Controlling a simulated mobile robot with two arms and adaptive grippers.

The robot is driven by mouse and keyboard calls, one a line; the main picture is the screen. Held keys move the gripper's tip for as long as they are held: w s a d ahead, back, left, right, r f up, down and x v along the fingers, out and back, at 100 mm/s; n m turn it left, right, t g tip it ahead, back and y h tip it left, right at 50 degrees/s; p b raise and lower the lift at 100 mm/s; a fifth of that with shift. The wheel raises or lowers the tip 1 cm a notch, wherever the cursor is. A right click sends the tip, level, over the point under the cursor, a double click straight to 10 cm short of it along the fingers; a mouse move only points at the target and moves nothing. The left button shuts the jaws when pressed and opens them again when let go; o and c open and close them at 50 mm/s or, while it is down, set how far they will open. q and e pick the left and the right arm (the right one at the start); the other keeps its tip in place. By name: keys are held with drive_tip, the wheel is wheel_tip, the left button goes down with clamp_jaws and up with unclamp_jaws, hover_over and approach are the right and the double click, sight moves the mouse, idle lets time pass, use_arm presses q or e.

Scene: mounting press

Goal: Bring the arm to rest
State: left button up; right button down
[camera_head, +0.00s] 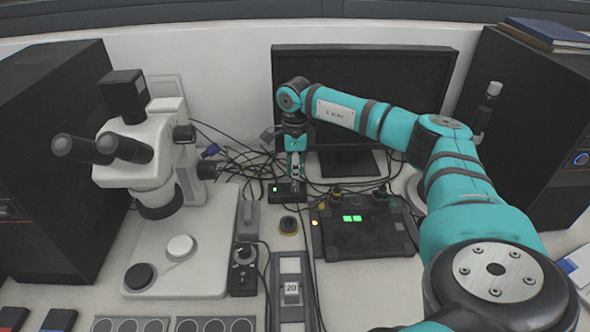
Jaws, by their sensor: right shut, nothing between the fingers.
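My right arm, teal and black, comes in from the lower right, bends at the right and reaches across to the middle of the bench. Its gripper (296,178) points down, shut and empty, just above or at a small black box (283,193) with a green light. I cannot tell whether the fingertips touch that box. My left gripper is not in view.
A black control panel (365,237) with green lights lies right of the gripper. Cables lie behind.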

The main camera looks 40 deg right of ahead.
drive_tip(key=shift+r+p, duration=0.3)
drive_tip(key=shift+r, duration=0.5)
